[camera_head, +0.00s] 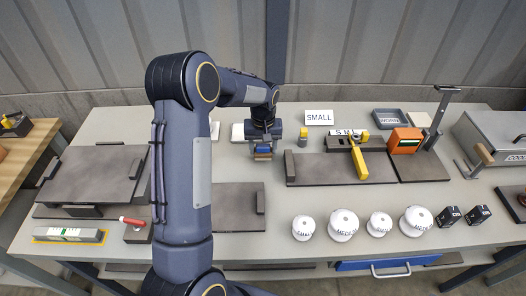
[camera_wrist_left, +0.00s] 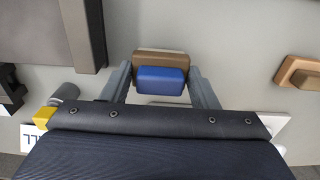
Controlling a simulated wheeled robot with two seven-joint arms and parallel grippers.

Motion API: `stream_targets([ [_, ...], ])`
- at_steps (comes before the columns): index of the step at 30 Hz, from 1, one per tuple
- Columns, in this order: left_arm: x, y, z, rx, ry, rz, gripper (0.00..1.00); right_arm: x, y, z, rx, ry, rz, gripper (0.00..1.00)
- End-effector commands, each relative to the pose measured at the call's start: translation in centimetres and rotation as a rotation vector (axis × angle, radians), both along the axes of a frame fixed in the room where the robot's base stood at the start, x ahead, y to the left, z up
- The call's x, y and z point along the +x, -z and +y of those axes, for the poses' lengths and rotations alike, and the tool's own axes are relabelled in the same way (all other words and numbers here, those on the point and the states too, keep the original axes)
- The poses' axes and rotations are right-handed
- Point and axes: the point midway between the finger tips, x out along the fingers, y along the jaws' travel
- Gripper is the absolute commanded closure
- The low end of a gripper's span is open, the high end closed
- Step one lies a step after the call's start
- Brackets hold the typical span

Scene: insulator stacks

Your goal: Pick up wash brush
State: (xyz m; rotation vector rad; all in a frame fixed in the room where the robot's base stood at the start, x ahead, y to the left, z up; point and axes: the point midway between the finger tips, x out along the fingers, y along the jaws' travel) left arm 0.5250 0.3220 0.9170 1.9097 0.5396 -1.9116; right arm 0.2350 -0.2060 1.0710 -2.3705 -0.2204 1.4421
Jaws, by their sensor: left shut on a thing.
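The wash brush (camera_head: 263,152) has a blue block and a brown part. My left gripper (camera_head: 264,146) points down over it behind the middle of the table. In the left wrist view, the blue block (camera_wrist_left: 161,80) sits between the two grey fingers (camera_wrist_left: 161,88) of my left gripper, with the brown part behind it. The fingers are shut on the brush, one on each side. I cannot tell whether the brush touches the tabletop. My right gripper is not in view.
My left arm hides part of the table's left half. A dark plate (camera_head: 238,207) lies in front of the brush. To the right are a yellow-topped grey piece (camera_head: 303,138), a SMALL card (camera_head: 319,117) and a fixture with a yellow clamp (camera_head: 360,158). Several white insulators (camera_head: 343,225) stand in front.

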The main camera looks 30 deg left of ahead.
Motion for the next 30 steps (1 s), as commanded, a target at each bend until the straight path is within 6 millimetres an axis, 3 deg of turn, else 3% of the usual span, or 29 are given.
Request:
stream_targets([
  [2,0.1,-1.4,0.0,0.001,-0.001,-0.007,0.7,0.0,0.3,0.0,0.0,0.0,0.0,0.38],
  [12,-5.9,-7.4,-0.2,-0.001,0.0,-0.006,0.7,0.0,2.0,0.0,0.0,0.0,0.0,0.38],
  [21,-11.5,-9.9,-0.4,-0.001,0.0,-0.004,0.7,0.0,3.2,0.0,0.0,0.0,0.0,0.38],
  [30,-13.8,-11.0,-0.5,0.0,0.0,-0.001,0.7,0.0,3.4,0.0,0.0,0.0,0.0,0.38],
])
